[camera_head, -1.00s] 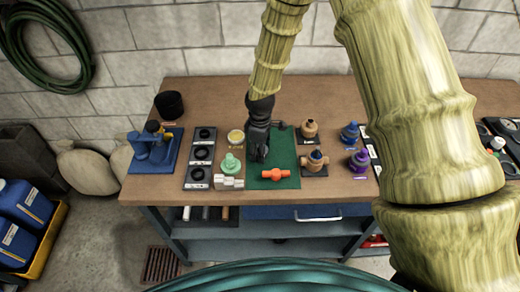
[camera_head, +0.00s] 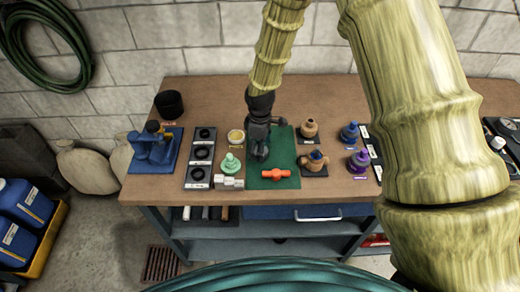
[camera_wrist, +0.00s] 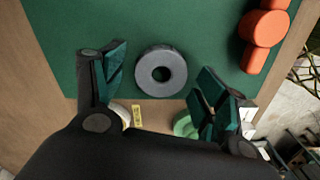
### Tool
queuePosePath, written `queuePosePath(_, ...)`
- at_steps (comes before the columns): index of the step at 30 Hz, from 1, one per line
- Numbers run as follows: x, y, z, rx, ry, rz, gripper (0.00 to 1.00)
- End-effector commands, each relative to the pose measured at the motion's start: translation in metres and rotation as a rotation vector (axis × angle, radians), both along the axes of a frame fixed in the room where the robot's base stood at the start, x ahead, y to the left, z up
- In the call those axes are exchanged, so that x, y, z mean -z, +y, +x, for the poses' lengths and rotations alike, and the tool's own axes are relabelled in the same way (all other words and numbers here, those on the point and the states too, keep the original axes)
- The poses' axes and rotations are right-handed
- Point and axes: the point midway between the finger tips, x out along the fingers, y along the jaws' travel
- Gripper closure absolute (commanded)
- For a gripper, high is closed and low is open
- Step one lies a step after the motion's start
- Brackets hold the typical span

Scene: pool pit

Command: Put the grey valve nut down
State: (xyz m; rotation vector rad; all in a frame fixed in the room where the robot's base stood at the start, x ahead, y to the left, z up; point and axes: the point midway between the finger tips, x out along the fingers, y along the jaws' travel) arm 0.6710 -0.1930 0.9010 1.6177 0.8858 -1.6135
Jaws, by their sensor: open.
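The grey valve nut (camera_wrist: 145,72) lies flat on the green mat (camera_wrist: 85,25), a round ring with a hole in its middle. In the wrist view it sits in the gap between the spread fingers of my gripper (camera_wrist: 167,82), with mat showing on both sides of it. Neither finger appears to touch it. In the head view my gripper (camera_head: 260,150) is low over the left part of the green mat (camera_head: 285,143) and the nut is hidden behind it.
An orange fitting (camera_head: 276,174) lies on the mat's near part. Close left are a pale green valve piece (camera_head: 231,165), white blocks (camera_head: 229,182) and a small yellow-topped tub (camera_head: 236,136). Brown fittings (camera_head: 309,129) stand close right. Bare wooden bench (camera_head: 225,97) lies behind.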

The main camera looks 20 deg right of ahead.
Motion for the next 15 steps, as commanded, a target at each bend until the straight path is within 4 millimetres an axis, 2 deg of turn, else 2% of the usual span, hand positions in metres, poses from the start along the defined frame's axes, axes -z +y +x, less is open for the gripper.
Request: queuePosePath(15, -0.06, 0.0, 0.0, 0.0, -0.001, 0.0, 0.28)
